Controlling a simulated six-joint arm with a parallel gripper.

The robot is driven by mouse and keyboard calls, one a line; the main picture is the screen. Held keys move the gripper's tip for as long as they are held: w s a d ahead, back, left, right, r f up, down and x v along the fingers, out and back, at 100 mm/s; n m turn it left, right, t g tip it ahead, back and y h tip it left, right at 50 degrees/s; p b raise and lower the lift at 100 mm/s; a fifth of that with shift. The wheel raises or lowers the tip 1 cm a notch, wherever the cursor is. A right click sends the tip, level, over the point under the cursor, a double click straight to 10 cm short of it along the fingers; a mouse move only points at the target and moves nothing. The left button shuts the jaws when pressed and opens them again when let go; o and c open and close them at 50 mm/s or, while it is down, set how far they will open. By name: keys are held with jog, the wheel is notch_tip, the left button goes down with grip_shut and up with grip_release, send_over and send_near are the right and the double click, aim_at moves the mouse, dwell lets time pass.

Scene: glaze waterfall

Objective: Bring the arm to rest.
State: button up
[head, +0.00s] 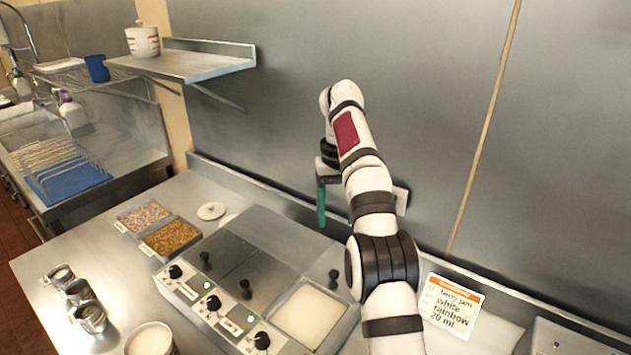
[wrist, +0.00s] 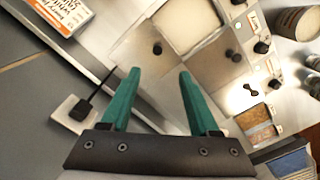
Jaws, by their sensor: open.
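My arm rises from the lower right of the head view and bends over the back of the counter. My gripper (wrist: 158,72) shows in the wrist view with its two green fingers apart and nothing between them. In the head view one green finger (head: 321,205) points down, above the back edge of the counter near the wall. The gripper touches nothing that I can see.
A warmer with knobs and lids (head: 250,265) stands below, with one open white well (head: 308,303). An order card (head: 450,305) stands right. Trays of sprinkles (head: 143,215) and brown bits (head: 171,237), metal cups (head: 78,292) and a tub (head: 150,340) are left. A shelf (head: 200,62) juts from the wall.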

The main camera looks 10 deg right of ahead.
jog(key=s+a+r+m, duration=0.1)
jog(key=s+a+r, duration=0.1)
jog(key=s+r, duration=0.5)
jog(key=s+a+f+m, duration=0.1)
jog(key=s+f, duration=0.3)
jog(key=s, duration=0.6)
jog(key=s+a+f+m+y, duration=0.1)
jog(key=s+f, duration=0.3)
jog(key=s, duration=0.7)
jog(key=s+a+f+m, duration=0.2)
jog(key=s+f, duration=0.3)
jog(key=s, duration=0.6)
jog(key=shift+s+a+y, duration=0.15)
jog(key=shift+a+y, duration=0.25)
jog(key=shift+a, duration=0.15)
